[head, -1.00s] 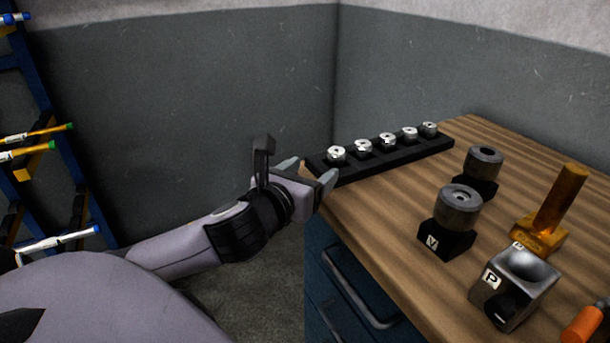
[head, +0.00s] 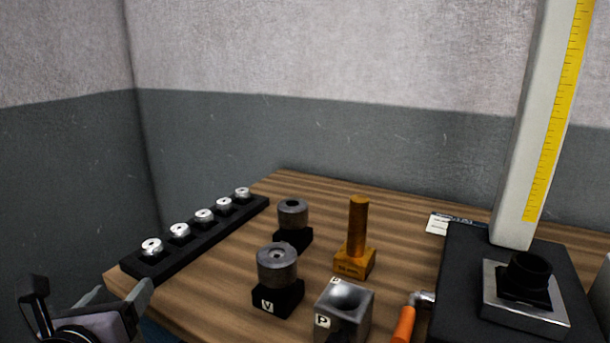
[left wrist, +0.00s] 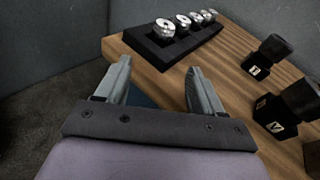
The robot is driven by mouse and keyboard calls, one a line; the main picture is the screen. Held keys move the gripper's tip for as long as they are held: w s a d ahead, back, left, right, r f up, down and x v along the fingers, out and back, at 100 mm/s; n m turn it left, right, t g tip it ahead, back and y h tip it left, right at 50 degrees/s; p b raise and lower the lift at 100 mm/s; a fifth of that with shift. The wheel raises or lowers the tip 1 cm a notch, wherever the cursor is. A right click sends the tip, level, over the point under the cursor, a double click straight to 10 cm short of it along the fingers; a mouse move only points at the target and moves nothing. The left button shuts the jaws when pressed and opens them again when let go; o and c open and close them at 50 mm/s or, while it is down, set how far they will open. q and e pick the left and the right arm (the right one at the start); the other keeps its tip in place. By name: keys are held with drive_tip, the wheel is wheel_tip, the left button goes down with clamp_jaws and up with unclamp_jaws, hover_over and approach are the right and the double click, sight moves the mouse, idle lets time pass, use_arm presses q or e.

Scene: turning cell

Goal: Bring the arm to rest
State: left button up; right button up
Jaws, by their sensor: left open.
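My left gripper (head: 112,305) is at the lower left of the head view, beside the near left corner of the wooden bench. In the left wrist view its two fingers (left wrist: 158,88) are apart with nothing between them. The fingers point toward the bench edge and the black rack (left wrist: 145,46), which lies beyond them. Only the end of the left arm shows in the head view; the rest is out of frame. My right gripper is in neither view.
On the wooden bench (head: 215,270) stand the black rack (head: 190,250) with several silver parts, two grey cylinders on black blocks (head: 277,265) (head: 292,214), a brass post (head: 357,230), a steel block (head: 345,310), an orange-handled tool (head: 404,324) and a tall gauge column (head: 535,130).

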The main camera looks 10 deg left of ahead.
use_arm(q)
drive_tip(key=s+d+f+n+g+h, duration=0.1)
drive_tip(key=s+d+f+n+g, duration=0.25)
drive_tip(key=s+f+n, duration=0.55)
drive_tip(key=s+d+f+n+g+h, duration=0.15)
drive_tip(key=s+f+n+g, duration=0.35)
drive_tip(key=n, duration=0.6)
drive_tip(key=s+d+f+n+g+h, duration=0.1)
drive_tip(key=s+d+f+n+g, duration=0.25)
drive_tip(key=s+f+n, duration=0.45)
drive_tip(key=w+d+f+n+t+h+p, duration=0.1)
drive_tip(key=w+d+f+t+h+p, duration=0.1)
drive_tip(key=w+t+p, duration=0.5)
drive_tip(key=shift+w+d+n+p, duration=0.3)
drive_tip(key=shift+w+d+p, duration=0.1)
drive_tip(key=shift+w, duration=0.25)
